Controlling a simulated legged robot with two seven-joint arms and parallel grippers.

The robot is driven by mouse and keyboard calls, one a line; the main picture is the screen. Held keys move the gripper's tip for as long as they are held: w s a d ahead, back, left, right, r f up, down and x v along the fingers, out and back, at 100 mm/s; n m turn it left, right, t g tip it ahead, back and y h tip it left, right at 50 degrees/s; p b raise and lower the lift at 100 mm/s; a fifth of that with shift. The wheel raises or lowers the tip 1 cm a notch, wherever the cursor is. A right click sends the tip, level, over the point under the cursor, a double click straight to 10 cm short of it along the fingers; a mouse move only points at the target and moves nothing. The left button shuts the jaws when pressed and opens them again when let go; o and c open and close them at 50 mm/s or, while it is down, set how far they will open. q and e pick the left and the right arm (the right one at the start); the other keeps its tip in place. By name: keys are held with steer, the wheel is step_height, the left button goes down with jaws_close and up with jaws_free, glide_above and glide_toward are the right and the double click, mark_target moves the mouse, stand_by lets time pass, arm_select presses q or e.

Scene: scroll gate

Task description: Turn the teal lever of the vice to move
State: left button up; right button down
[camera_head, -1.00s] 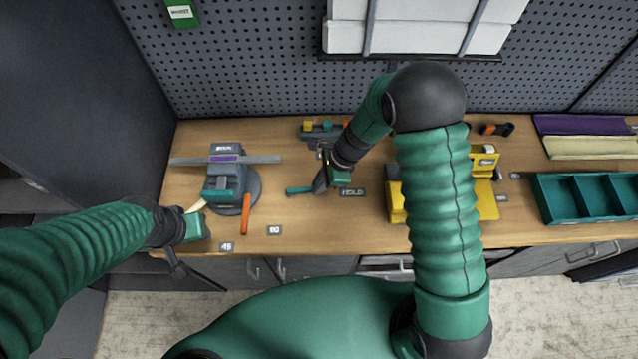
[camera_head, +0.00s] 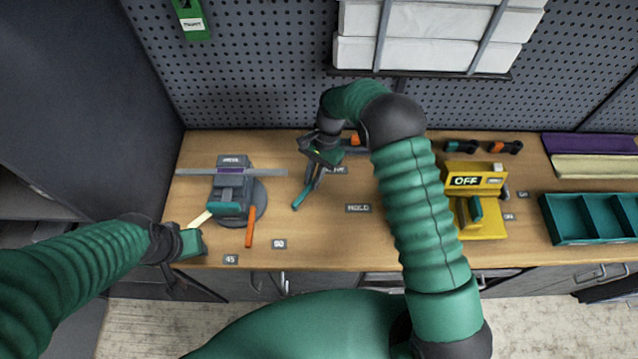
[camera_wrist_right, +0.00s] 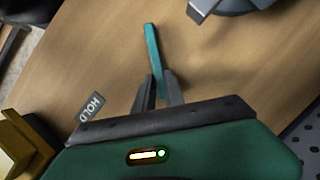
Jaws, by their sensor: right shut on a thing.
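The teal lever (camera_head: 302,197) slants down and left from my right gripper (camera_head: 316,174) in the head view. In the right wrist view the lever (camera_wrist_right: 152,48) stands out beyond the two dark fingers (camera_wrist_right: 159,92), which are closed on its near part. The grey vice body behind it is mostly hidden by my right arm. The HOLD label (camera_head: 358,208) lies right of the lever, and a partly covered label (camera_head: 338,170) lies beside the gripper. My left gripper (camera_head: 190,243) is at the bench's front left, by a cream strip; its fingers are unclear.
A grey machine (camera_head: 232,190) on a round base with an orange handle (camera_head: 250,226) stands at the left. A yellow device (camera_head: 482,215) with an OFF sign and a teal compartment tray (camera_head: 562,218) are at the right. The bench's front middle is clear.

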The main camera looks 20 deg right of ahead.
steer(key=shift+w+a+n+g+h+b, duration=0.3)
steer(key=shift+w+a+n+g+b, duration=0.2)
steer(key=shift+a+n, duration=0.45)
steer(key=shift+d+n, duration=0.15)
steer(key=shift+n, duration=0.1)
steer(key=c, duration=1.5)
jaws_free()
steer(key=shift+o, duration=0.5)
steer(key=shift+r, duration=0.1)
